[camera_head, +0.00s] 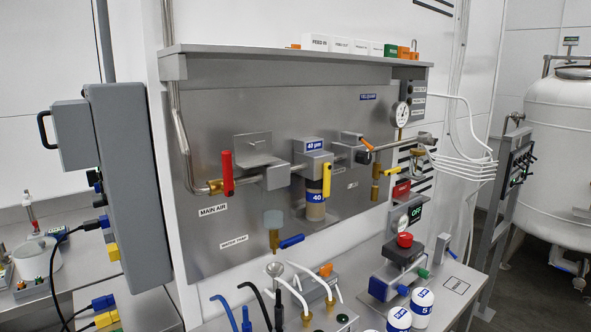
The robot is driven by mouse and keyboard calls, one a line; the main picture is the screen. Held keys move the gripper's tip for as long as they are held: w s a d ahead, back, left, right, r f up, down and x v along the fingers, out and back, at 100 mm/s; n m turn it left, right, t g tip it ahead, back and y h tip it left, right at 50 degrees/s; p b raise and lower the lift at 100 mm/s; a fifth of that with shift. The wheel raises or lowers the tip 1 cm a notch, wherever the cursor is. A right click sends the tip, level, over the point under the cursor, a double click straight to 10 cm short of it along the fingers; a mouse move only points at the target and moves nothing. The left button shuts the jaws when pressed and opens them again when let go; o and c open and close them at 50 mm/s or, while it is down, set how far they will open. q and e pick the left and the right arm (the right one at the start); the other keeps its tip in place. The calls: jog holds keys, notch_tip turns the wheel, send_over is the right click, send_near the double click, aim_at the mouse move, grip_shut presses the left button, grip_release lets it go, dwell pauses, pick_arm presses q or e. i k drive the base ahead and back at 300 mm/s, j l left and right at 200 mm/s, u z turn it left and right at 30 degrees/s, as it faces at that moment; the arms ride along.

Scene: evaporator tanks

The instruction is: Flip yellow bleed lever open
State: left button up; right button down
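A yellow lever (326,180) hangs upright, pointing down, in front of the filter unit marked 40 µm (314,158) on the steel panel. A second, smaller yellow handle (443,163) sticks out to the right at the right end of the pipe, under the gauge. No readable label says which one is the bleed lever. A red lever (227,173) stands upright at the left of the pipe above the MAIN AIR label. A blue lever (291,241) lies sideways below, near the WATER TRAP label. Neither of my grippers is in view.
A shelf (300,58) with small label blocks juts out above the panel. A grey cabinet (130,190) stands out at the left. Below is a bench with hoses, a red button (404,240) and white-capped bottles (421,301). A white tank (562,125) is far right.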

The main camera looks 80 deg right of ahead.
aim_at(396, 170)
jog(key=z, duration=3.1)
jog(key=i+l, duration=0.15)
jog(key=l, duration=0.3)
jog(key=i+l+z, duration=0.15)
jog(key=l, duration=0.25)
jog(key=i+l, duration=0.15)
jog(key=l, duration=0.25)
jog(key=i+l+z, duration=0.1)
jog(key=l, duration=0.35)
jog(key=i+l+z, duration=0.1)
jog(key=i+l, duration=0.35)
jog(key=l, duration=0.3)
